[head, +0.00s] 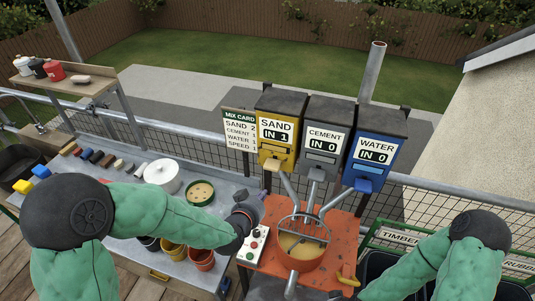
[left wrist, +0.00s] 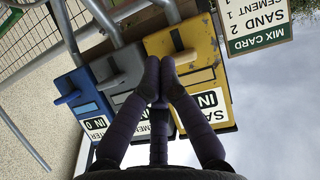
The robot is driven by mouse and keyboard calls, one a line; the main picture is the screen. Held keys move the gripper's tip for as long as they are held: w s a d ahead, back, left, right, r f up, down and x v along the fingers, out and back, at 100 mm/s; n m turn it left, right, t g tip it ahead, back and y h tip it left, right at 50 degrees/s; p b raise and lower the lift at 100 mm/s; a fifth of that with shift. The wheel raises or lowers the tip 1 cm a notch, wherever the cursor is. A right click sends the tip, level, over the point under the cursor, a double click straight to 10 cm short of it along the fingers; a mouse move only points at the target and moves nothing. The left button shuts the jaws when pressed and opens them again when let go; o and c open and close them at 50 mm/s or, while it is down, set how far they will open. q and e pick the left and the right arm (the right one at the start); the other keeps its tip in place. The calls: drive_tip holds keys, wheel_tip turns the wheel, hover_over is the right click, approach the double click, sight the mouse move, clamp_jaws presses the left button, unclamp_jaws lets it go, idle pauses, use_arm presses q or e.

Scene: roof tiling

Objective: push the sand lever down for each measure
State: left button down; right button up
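The yellow sand dispenser (head: 277,135) reads IN 1, and its lever (head: 272,164) sticks out low on the front. The grey cement dispenser (head: 322,140) and blue water dispenser (head: 374,151) each read IN 0. The mix card (head: 240,130) lists sand 2 and cement 1. My left gripper (head: 257,202) is below and a little left of the sand lever, apart from it. In the left wrist view, which is upside down, the purple fingertips (left wrist: 160,62) meet with nothing between them; the sand lever (left wrist: 183,56) shows just beside them. My right gripper is out of view.
A mixing bowl (head: 303,255) with a wire guard stands on the orange stand (head: 345,228) under the chutes. A control box (head: 252,247) with buttons is under my left wrist. The workbench (head: 135,172) holds pots and small blocks. A mesh railing runs behind.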

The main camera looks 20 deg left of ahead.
use_arm(q)
wheel_tip(320, 180, up, 11)
drive_tip(key=a+t+p, duration=0.1)
drive_tip(key=t+p, duration=0.1)
drive_tip(key=shift+w+a+f+y, duration=0.15)
drive_tip(key=shift+w+f+y, duration=0.05)
drive_tip(key=shift+w+y, duration=0.15)
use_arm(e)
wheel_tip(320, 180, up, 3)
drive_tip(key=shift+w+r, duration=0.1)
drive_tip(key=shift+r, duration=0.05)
use_arm(q)
drive_tip(key=p, duration=0.2)
hover_over(268, 163)
drive_tip(key=s, duration=0.2)
drive_tip(key=shift+s+d+f, duration=0.1)
drive_tip(key=shift+d+f, duration=0.05)
drive_tip(key=shift+f, duration=0.5)
drive_tip(key=shift+s+d+f, duration=0.1)
drive_tip(key=shift+d+f, duration=0.05)
drive_tip(key=shift+f, duration=0.45)
wheel_tip(268, 163, down, 3)
drive_tip(key=shift+r, duration=0.2)
drive_tip(key=shift+f, duration=0.7)
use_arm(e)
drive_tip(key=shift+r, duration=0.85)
use_arm(q)
drive_tip(key=shift+f, duration=0.1)
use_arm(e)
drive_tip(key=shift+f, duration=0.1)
